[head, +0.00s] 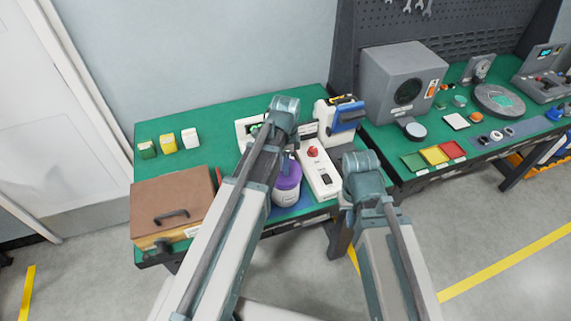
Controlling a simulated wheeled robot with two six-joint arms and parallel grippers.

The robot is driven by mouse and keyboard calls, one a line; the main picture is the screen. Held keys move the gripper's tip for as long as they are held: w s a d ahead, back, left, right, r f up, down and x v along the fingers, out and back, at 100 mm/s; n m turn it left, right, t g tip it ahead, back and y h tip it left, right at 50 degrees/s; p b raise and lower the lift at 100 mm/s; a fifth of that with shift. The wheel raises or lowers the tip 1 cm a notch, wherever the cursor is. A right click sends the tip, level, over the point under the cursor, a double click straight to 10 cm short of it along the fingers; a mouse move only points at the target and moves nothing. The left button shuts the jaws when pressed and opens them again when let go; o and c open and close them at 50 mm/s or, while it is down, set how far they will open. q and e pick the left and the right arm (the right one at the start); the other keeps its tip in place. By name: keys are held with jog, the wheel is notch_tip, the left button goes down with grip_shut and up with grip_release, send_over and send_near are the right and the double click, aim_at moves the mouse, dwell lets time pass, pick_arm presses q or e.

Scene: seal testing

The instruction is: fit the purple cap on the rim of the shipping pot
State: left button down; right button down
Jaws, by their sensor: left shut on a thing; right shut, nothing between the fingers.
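The purple cap (291,179) is at the top of the white shipping pot (286,197), near the front edge of the green bench. My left gripper (284,164) is over the pot, shut on the purple cap. My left arm covers its left side, and I cannot tell whether the cap is seated on the rim or just above it. My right gripper (346,196) is at the bench's front right corner, mostly hidden by my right arm; it is shut and empty, apart from the pot.
A white box with a red button (313,153) stands right of the pot, with a blue and white device (343,116) behind. A brown-lidded box (172,203) and several small boxes (168,144) are at left. A second bench (505,143) holds a grey speaker-like box (403,82).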

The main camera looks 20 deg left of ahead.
pick_arm(q)
jog(key=shift+f+b, duration=1.9)
jog(key=shift+f, duration=0.1)
jog(key=c, duration=0.6)
grip_release()
jog(key=shift+r, duration=0.1)
notch_tip(320, 180, up, 7)
jog(key=p, duration=0.7)
jog(key=shift+r, duration=0.1)
jog(key=s+d+n+y, duration=0.1)
jog(key=s+d+n, duration=0.9)
jog(key=s, duration=0.4)
jog(key=shift+s+d+f+b, duration=0.15)
jog(key=shift+s+f+b, duration=0.15)
jog(key=shift+f, duration=0.1)
